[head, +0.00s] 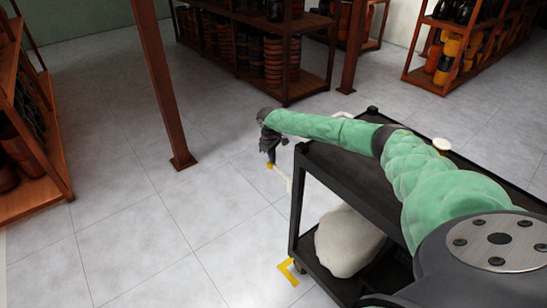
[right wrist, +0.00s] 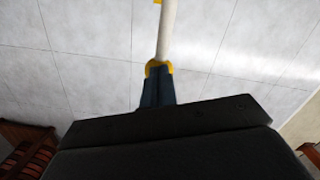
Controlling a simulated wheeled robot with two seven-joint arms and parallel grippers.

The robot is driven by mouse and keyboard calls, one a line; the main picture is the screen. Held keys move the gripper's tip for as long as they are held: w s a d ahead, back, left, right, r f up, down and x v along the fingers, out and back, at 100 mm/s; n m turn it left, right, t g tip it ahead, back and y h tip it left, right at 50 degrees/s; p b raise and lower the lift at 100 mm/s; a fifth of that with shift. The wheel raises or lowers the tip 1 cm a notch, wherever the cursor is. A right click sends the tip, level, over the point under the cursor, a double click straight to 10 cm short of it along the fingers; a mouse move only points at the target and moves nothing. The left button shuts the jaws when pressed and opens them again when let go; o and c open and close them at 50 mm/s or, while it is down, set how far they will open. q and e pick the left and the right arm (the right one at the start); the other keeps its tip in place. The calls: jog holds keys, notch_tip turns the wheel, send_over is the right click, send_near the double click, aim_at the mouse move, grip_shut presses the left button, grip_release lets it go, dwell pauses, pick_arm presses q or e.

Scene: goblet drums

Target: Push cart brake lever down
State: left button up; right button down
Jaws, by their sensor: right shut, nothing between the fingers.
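A black two-tier cart (head: 298,212) stands at the right in the head view. A yellow angled piece (head: 287,271), which looks like the brake lever, sits low at the cart's near left corner, close to the floor. My right gripper (head: 270,163) is beyond the cart's left end, pointing down, well above and behind that piece. A bit of yellow (right wrist: 157,2) shows at the top edge there. My left gripper is out of view.
A pale sack-like lump (head: 347,241) lies on the cart's lower shelf. My right arm reaches over the cart's top and hides part of it. A rust-brown post (head: 160,85) and loaded shelves (head: 260,50) stand behind. The tiled floor left of the cart is clear.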

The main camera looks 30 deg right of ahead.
jog(key=shift+r, duration=0.1)
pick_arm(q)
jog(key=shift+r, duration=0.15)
pick_arm(e)
jog(key=w, duration=0.1)
jog(key=w+a+r, duration=0.1)
jog(key=shift+w+a, duration=0.2)
jog(key=shift+w, duration=0.15)
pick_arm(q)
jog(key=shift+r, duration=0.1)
